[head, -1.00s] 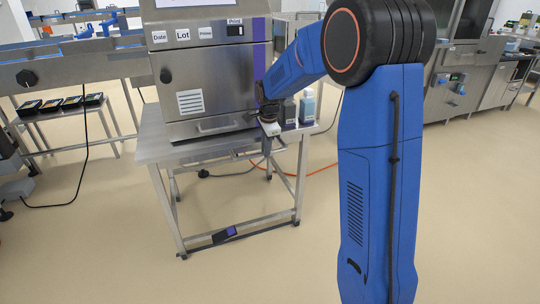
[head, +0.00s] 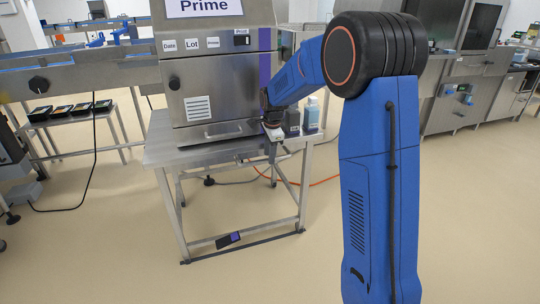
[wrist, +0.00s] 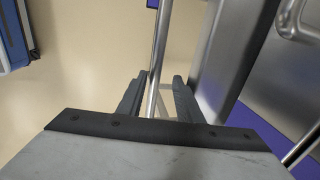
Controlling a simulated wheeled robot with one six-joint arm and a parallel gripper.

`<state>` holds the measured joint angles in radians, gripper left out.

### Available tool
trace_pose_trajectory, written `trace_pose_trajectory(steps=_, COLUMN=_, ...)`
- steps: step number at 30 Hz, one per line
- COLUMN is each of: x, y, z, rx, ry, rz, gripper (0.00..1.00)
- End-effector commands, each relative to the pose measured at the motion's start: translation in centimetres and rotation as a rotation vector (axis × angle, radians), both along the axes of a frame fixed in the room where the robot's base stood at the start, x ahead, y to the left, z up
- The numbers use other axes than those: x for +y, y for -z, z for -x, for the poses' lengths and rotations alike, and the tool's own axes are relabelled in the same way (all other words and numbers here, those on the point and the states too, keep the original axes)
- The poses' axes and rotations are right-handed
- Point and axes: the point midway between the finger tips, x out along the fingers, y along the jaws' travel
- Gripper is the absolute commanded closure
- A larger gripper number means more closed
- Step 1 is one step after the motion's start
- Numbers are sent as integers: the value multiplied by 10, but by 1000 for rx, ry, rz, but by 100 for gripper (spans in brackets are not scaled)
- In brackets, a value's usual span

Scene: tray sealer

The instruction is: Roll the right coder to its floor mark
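A steel cabinet (head: 232,78) with a "Prime" sign, several small labels and a purple stripe stands on a steel frame table (head: 165,152). I cannot tell for certain whether this is the right coder. My gripper (head: 271,158) hangs at the table's front right corner, pointing down. In the wrist view my gripper (wrist: 157,97) has its two dark fingers apart, with a thin steel tube (wrist: 160,45) showing between them. I cannot tell whether the tube is within their reach or lower down. No floor mark is discernible.
A conveyor (head: 80,78) and a rack of black trays (head: 70,110) stand at left. A black cable and an orange hose (head: 325,181) lie on the floor. Bottles (head: 312,115) stand by the cabinet. Steel equipment (head: 455,85) lines the right. The front floor is open.

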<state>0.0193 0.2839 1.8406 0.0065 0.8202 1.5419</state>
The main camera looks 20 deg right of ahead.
Motion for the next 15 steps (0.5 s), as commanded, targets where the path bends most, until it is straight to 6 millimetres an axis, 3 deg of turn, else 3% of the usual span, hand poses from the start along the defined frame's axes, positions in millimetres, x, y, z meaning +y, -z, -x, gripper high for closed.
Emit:
trace_pose_trajectory(steps=8, x=0, y=-4, z=2, rx=3, ry=0, rz=0, gripper=67)
trace_pose_trajectory(steps=15, x=0, y=-40, z=9, rx=1, ry=0, rz=0, gripper=67)
